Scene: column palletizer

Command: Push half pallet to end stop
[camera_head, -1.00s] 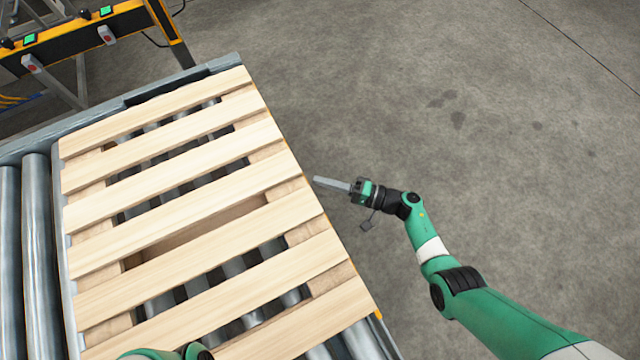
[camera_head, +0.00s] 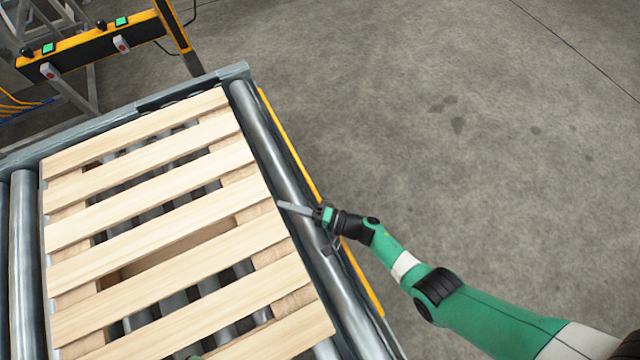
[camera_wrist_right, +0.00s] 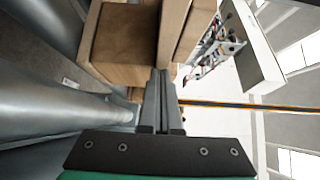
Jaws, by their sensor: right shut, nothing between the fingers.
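The half pallet (camera_head: 152,239), made of pale wooden slats on blocks, lies on the roller conveyor. A bare strip of roller (camera_head: 262,135) shows along its right side. My right gripper (camera_head: 280,205) is shut and empty, with its fingertips at the pallet's right side. In the right wrist view the closed fingers (camera_wrist_right: 160,85) reach up to the pallet's wooden block (camera_wrist_right: 122,42) and appear to touch it. Which part is the end stop I cannot tell. My left gripper is out of view; only a sliver of green shows at the bottom edge.
A grey metal rail (camera_head: 175,97) runs along the conveyor's far edge, close to the pallet. A yellow edge strip (camera_head: 290,146) borders the conveyor on the right. A yellow-and-black control bar (camera_head: 100,46) with buttons stands at the back left. The concrete floor at right is clear.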

